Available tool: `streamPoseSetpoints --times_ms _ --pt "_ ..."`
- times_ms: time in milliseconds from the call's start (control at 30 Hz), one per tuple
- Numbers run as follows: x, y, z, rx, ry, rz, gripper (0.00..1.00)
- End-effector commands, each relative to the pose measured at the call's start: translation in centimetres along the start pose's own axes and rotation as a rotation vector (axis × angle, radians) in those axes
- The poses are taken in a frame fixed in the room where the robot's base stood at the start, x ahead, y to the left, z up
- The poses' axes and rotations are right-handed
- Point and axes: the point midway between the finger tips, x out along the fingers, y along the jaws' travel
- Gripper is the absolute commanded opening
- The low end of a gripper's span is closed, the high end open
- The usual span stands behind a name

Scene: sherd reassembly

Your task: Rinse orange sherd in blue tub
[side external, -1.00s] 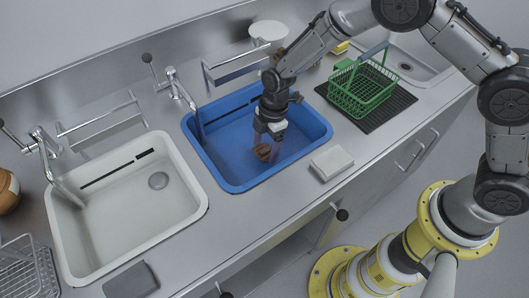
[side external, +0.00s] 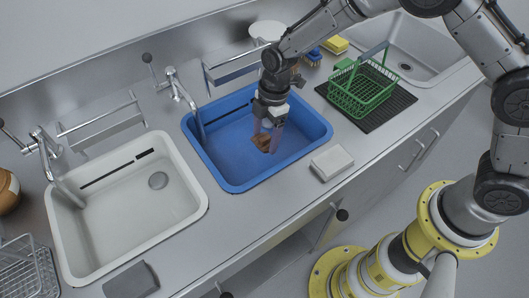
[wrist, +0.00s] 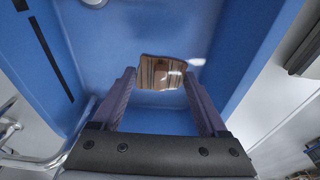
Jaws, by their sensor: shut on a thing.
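The orange-brown sherd (side external: 262,144) is between the fingertips of my gripper (side external: 267,138), inside the blue tub (side external: 227,174). My gripper is shut on it, pointing down into the tub. In the wrist view the sherd (wrist: 160,72) shows a broad face with darker stripes, against the blue tub wall and floor (wrist: 110,35). I cannot tell whether the sherd touches the tub floor or how deep any water is. The tub's tap (side external: 180,90) stands at its back left.
A white tub (side external: 100,228) lies to the left. A white block (side external: 332,162) sits on the counter at the blue tub's front right. A green basket (side external: 362,92) stands on a black mat to the right. A yellow sponge (side external: 336,44) is behind it.

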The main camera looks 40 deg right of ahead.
Motion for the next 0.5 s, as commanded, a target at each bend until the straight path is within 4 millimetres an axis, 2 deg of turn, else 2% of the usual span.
streamPoseSetpoints --times_ms 500 --pt "-3.8 0.1 -0.6 0.000 0.001 0.002 0.18"
